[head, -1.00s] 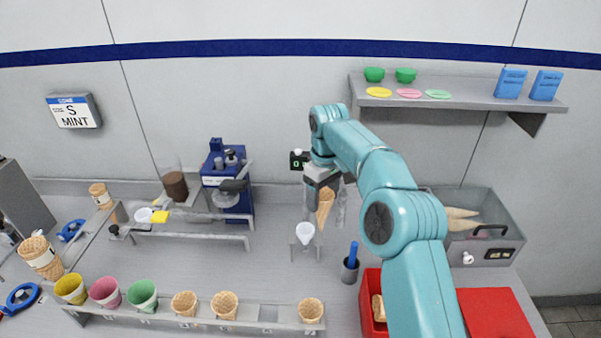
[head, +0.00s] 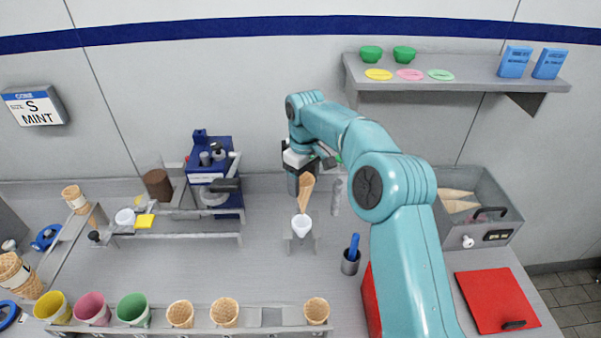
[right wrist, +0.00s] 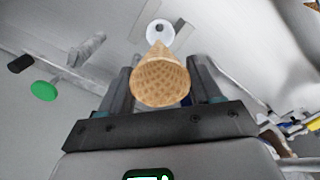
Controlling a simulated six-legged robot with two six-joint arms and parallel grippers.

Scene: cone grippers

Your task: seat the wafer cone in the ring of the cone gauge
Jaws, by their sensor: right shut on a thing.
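My right gripper (head: 298,184) is shut on a wafer cone (head: 306,190). The cone is tan with a waffle pattern, wide end up and tip down, a little tilted in the head view. Its tip is just above the white ring of the cone gauge (head: 302,226), on a small stand on the counter. In the right wrist view the cone (right wrist: 160,82) sits between the fingers with its wide mouth towards the camera. Its tip points at the white ring (right wrist: 159,31) and overlaps its near edge. Whether it touches the ring, I cannot tell. My left gripper is not in view.
A rack (head: 262,329) with several cones and coloured cups runs along the front. A dark cup with a blue-handled tool (head: 351,262) stands right of the gauge. A blue machine (head: 213,170) is behind left. The counter just left of the gauge is clear.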

